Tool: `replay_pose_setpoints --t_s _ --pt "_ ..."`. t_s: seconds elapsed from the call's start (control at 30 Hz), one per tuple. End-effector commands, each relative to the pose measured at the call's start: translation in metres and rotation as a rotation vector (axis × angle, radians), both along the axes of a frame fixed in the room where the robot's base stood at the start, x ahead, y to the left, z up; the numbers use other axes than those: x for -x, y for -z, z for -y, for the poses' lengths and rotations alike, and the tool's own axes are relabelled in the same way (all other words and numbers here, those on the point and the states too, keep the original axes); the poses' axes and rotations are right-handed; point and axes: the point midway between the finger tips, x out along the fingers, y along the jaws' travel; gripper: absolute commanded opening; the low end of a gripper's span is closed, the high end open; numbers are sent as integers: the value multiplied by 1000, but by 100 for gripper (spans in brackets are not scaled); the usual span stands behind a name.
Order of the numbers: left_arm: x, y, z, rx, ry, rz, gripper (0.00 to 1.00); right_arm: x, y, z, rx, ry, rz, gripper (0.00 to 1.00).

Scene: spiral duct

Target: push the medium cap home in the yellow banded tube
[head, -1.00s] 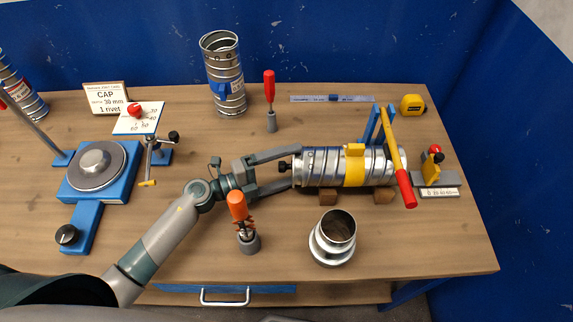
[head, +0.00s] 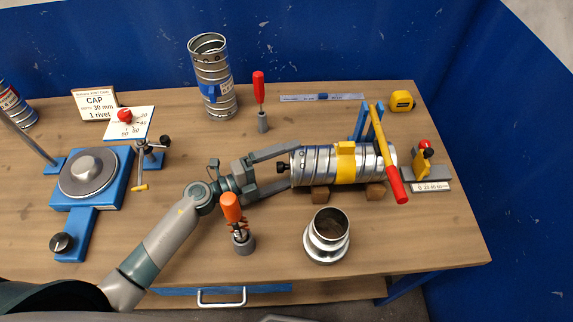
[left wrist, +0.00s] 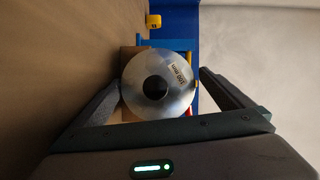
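The yellow banded tube (head: 318,165) is a ribbed silver duct with a yellow band (head: 345,163), lying on wooden blocks. The medium cap (left wrist: 178,92) is a round metal disc with a black knob (left wrist: 156,88) and a label that seems to read 100 mm. It sits at the tube's left end, its knob (head: 283,167) pointing at my left gripper (head: 294,168). The gripper's spread fingers meet the cap's rim on two opposite sides, and the knob stands clear of the palm. How deep the cap sits is hidden. My right gripper is out of view.
A red-handled bar (head: 390,165) crosses the tube's right part. An orange-handled tool (head: 232,210) stands close in front of my left wrist, and a metal collar (head: 325,238) stands before the tube. An upright duct (head: 212,85) and a red-handled tool (head: 260,95) stand behind.

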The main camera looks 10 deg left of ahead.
Motion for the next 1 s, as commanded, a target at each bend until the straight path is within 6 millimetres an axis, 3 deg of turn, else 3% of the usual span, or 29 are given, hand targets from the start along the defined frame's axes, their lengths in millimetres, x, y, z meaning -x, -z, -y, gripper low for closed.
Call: replay_pose_setpoints --t_s 0.37,1.0 --pt "8 4 -11 -5 0 -3 100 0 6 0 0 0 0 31" --pt "62 -1 -92 -3 -1 -2 100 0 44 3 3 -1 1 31"
